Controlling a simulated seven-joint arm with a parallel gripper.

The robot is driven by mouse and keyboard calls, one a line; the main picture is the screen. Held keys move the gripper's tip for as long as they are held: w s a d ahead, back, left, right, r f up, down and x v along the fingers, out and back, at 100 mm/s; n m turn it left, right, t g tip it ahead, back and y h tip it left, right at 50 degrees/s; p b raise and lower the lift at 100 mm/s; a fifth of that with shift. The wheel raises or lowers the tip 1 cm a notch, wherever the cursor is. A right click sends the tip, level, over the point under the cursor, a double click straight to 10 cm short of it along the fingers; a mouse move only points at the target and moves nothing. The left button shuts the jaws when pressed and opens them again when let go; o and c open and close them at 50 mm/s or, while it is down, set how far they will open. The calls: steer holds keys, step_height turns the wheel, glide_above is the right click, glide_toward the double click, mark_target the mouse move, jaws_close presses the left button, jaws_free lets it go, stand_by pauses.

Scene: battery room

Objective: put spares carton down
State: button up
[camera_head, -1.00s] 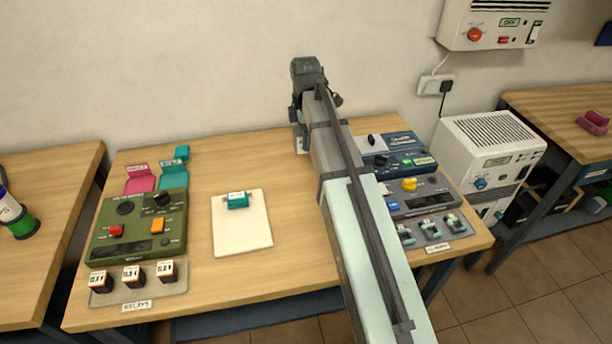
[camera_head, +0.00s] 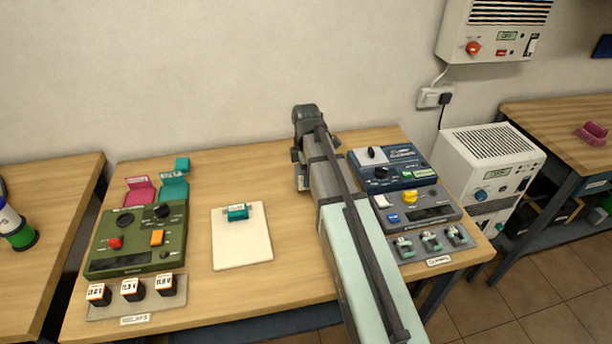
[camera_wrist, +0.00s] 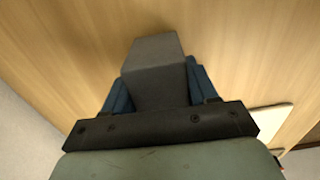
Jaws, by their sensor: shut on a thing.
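A plain grey box, which I take for the spares carton (camera_wrist: 155,78), sits between the blue fingers of my gripper (camera_wrist: 160,92) in the wrist view. The fingers are shut on its two sides, and wooden tabletop shows beyond it. In the head view my gripper (camera_head: 301,175) points down over the back middle of the table (camera_head: 268,290), right of the white board. My own arm hides most of the carton there. I cannot tell whether its underside touches the wood.
A white board (camera_head: 242,250) with a teal clip (camera_head: 237,213) lies to the left. Beyond it are a green relay panel (camera_head: 130,240) and pink and teal holders. Blue and grey instruments (camera_head: 390,165) stand close on the right. The wall is behind.

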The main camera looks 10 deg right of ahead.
steer(key=shift+f, duration=0.5)
steer(key=shift+f, duration=0.15)
steer(key=o, duration=1.2)
step_height(320, 180, up, 12)
steer(key=shift+r, duration=0.2)
